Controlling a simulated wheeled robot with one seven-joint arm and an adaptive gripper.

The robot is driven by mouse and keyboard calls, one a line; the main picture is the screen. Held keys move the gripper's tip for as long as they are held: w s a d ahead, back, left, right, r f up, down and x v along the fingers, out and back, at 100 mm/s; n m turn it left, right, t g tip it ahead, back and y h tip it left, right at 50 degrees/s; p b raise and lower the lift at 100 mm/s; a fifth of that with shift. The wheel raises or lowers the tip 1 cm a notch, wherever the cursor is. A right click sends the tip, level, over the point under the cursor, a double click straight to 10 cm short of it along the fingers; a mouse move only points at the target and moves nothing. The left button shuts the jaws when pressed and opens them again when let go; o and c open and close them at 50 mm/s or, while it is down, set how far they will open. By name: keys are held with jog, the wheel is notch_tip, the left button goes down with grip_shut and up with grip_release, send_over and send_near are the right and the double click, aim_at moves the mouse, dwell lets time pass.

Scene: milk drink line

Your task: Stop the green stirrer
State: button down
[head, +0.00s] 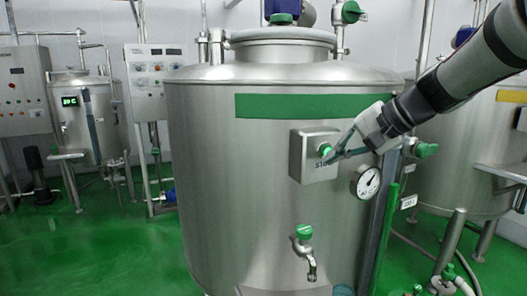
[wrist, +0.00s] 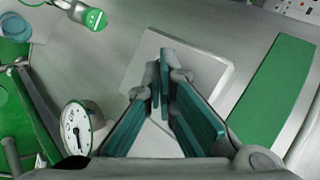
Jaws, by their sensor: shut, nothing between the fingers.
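The green-banded steel tank (head: 225,200) stands in the middle of the head view. A grey box (head: 301,160) on its front carries a round green button (head: 324,149) and lettering that is partly covered. My gripper (head: 331,158) is shut and empty, its fingertips at the box right by the button. I cannot tell whether they touch it. In the wrist view the shut fingertips (wrist: 164,60) lie over the pale box face (wrist: 208,75), and the button is hidden there.
A dial gauge (head: 368,182) sits to the lower right of the box; it also shows in the wrist view (wrist: 76,130). A green-handled tap (head: 304,240) is below. A yellow-banded tank (head: 470,150) stands at right. Control cabinets (head: 155,80) stand at left. Green floor (head: 95,250) is open at left.

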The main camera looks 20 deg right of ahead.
jog(key=shift+w, duration=0.3)
jog(key=shift+s, duration=0.15)
dwell(0.4)
jog(key=shift+s, duration=0.8)
jog(key=shift+s, duration=0.1)
jog(key=shift+s+d+p, duration=0.1)
jog(key=shift+s+p, duration=0.4)
jog(key=shift+s, duration=2.4)
jog(key=s+a+f+n+g+h, duration=0.2)
jog(key=s+a+f+n, duration=0.2)
jog(key=a, duration=0.4)
jog(key=s+a+f+n+g+h, duration=0.1)
jog(key=s+a+f+n+h, duration=0.1)
jog(key=s+a+f+n, duration=0.3)
jog(key=s+a+n, duration=0.1)
jog(key=s+a, duration=0.3)
jog(key=shift+s+f+n+g, duration=0.2)
jog(key=shift+n+g, duration=0.1)
jog(key=shift+g, duration=0.1)
